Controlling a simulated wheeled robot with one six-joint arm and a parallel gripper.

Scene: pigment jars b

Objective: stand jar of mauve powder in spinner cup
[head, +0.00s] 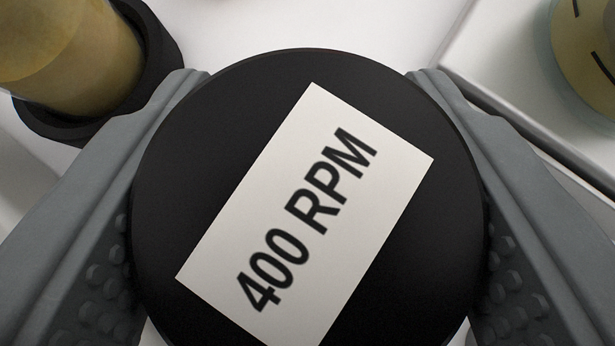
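A round black lid or disc (215,165) with a white label reading "400 RPM" fills the middle of the head view. My gripper (308,190) has one grey finger on each side of it. The studded finger pads appear to press against its left and right edges, so it looks held. Whatever is below the black top is hidden, so I cannot see any powder in it or tell its colour. No mauve powder shows anywhere in view.
At the upper left, a jar of yellow-brown powder (75,55) stands in a black cup (165,60). At the upper right, a yellowish round thing with black marks (585,60) is partly cut off, by a white raised edge (480,45). The white surface between is clear.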

